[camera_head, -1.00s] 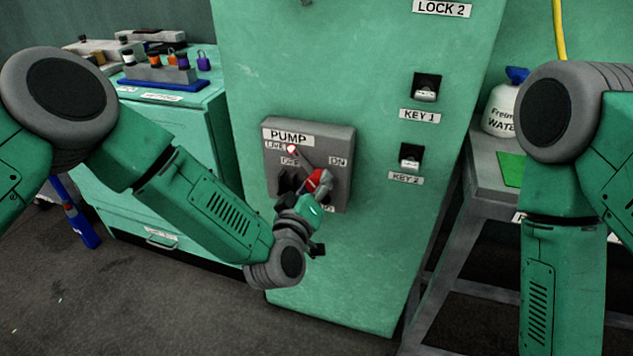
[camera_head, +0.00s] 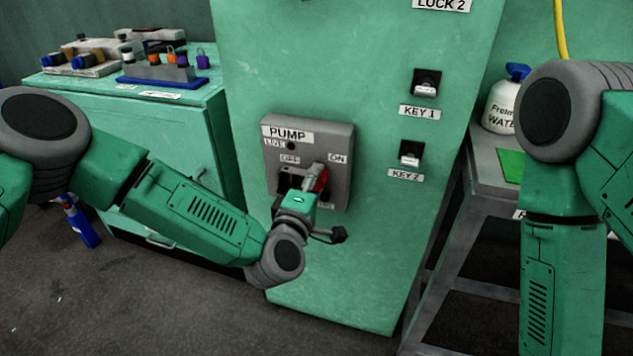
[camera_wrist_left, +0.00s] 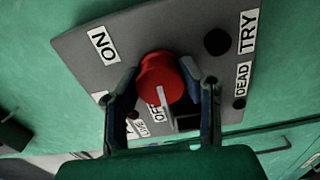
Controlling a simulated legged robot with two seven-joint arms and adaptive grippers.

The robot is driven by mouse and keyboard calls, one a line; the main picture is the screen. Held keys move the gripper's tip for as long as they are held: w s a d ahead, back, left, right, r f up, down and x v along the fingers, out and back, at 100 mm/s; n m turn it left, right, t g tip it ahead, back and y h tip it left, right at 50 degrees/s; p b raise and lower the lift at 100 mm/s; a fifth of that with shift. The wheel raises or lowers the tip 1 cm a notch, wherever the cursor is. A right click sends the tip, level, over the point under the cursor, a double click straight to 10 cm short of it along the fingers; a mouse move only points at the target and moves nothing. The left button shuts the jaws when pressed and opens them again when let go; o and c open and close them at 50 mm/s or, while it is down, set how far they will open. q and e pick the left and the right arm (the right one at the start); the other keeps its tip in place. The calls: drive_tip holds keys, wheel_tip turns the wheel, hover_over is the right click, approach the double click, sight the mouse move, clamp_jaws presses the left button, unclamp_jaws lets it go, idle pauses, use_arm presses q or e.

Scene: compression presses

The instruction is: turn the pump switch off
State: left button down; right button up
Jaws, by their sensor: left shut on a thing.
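The pump switch box (camera_head: 342,140) is a grey plate on the green cabinet, labelled PUMP, LIVE, OFF and ON. Its red switch knob (camera_head: 321,181) is partly hidden by my left gripper (camera_head: 307,188). In the left wrist view my left gripper (camera_wrist_left: 163,85) has one finger on each side of the red knob (camera_wrist_left: 160,76) and is shut on it. A white mark on the knob points towards the OFF label, which is partly covered. The LIVE lamp (camera_head: 290,145) looks dark. My right arm shows at the right, but its gripper is out of view.
KEY 1 (camera_head: 426,84) and KEY 2 (camera_head: 410,153) locks sit right of the switch box. A green cabinet (camera_head: 180,120) with padlocks stands left. A grey table (camera_head: 480,190) with a white bottle (camera_head: 501,107) stands right. Floor is open at lower left.

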use_arm(q)
drive_tip(key=shift+s+f+n, duration=0.1)
drive_tip(key=shift+f+n, duration=0.25)
drive_tip(key=shift+n, duration=0.05)
drive_tip(key=c, duration=1.1)
unclamp_jaws()
drive_tip(key=shift+c, duration=0.2)
drive_tip(key=shift+o, duration=0.4)
drive_tip(key=shift+a+r, duration=0.1)
drive_tip(key=shift+a, duration=0.05)
drive_tip(key=v, duration=1.2)
